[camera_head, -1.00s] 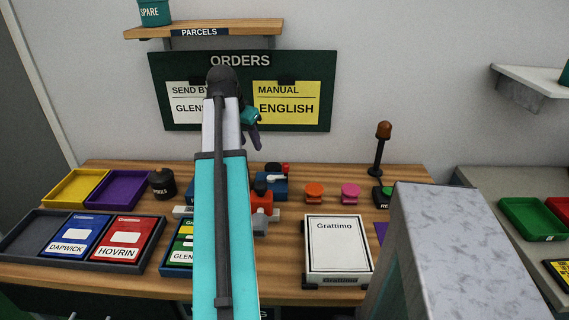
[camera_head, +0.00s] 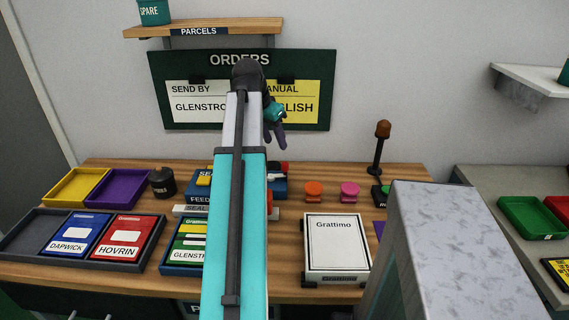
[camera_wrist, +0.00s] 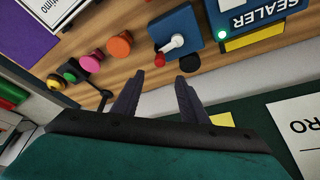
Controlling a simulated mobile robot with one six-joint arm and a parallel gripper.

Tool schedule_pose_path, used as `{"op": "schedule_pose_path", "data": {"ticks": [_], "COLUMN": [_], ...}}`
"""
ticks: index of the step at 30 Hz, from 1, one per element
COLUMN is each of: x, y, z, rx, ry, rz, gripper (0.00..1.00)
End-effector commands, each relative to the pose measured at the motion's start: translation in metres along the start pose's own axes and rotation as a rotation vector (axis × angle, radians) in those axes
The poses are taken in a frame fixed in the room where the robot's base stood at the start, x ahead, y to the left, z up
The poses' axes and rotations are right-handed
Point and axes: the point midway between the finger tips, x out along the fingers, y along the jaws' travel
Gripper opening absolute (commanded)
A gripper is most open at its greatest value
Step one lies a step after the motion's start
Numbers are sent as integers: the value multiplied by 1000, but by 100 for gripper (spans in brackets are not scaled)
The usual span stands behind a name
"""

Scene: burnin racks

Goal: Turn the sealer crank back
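The sealer (camera_wrist: 262,14) is a blue box with a white SEALER label, a green light and a yellow strip. It shows partly behind my arm in the head view (camera_head: 199,192). Its crank (camera_wrist: 172,44) is a white lever on a blue block, with a red knob (camera_wrist: 158,60) beside it. In the head view the crank (camera_head: 277,177) is small and partly hidden. My gripper (camera_wrist: 157,88) is open and empty, its dark fingers apart, and clear of the crank. In the head view my gripper (camera_head: 275,132) is raised before the orders board.
Orange (camera_head: 313,190) and pink (camera_head: 350,190) buttons stand right of the crank. A lamp post (camera_head: 377,155) rises behind them. A white Grattimo box (camera_head: 337,243) lies in front. Yellow (camera_head: 75,187) and purple (camera_head: 120,190) trays are at the left. The orders board (camera_head: 160,90) is behind.

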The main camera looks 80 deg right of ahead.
Motion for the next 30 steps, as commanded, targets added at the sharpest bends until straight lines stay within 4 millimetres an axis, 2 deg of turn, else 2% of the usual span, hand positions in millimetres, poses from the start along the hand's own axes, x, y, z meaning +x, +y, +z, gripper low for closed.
{"op": "schedule_pose_path", "data": {"ticks": [30], "x": [112], "y": [1], "z": [0], "rx": [2], "ry": [-2], "rz": [1], "gripper": [40]}}
